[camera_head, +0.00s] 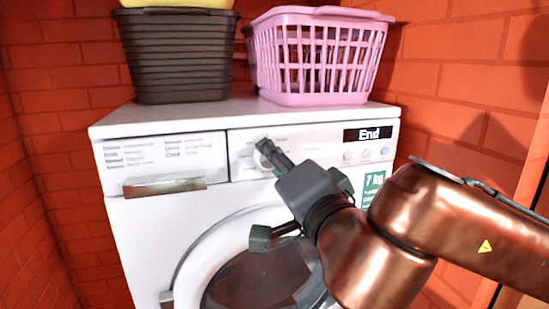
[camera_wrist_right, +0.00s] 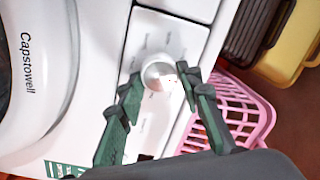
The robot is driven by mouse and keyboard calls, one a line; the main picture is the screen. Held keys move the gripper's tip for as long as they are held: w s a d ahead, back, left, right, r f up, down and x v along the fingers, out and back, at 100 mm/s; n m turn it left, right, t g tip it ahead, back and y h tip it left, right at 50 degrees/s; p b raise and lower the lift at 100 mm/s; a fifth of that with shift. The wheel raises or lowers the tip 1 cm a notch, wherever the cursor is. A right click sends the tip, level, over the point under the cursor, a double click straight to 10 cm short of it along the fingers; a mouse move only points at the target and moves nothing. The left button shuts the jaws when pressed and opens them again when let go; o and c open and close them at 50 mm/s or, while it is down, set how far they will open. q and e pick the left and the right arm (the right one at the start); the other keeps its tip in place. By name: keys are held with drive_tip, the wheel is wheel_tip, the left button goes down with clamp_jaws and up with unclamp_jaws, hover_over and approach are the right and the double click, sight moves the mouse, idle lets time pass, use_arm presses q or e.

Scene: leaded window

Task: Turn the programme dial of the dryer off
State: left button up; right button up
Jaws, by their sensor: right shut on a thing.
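The white dryer (camera_head: 145,225) stands against the back wall, its display (camera_head: 367,134) reading "End". Its round programme dial (camera_wrist_right: 158,75) is on the front panel in the right wrist view. In the head view the dial is mostly hidden behind my right gripper (camera_head: 266,148). In the right wrist view my right gripper (camera_wrist_right: 162,82) has its two green-grey fingers on either side of the dial, shut on it. The dial's pointer mark is too small to read. My left gripper is not in view.
A dark ribbed basket (camera_head: 178,60) and a pink laundry basket (camera_head: 318,55) stand on top of the dryer. A drawer handle (camera_head: 165,187) and the round door (camera_head: 215,255) are on its front. Brick walls close in on both sides.

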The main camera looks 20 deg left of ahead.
drive_tip(key=shift+f+n, duration=0.1)
drive_tip(key=shift+n, duration=0.4)
drive_tip(key=o, duration=1.2)
drive_tip(key=shift+c, duration=0.2)
drive_tip(key=v, duration=1.2)
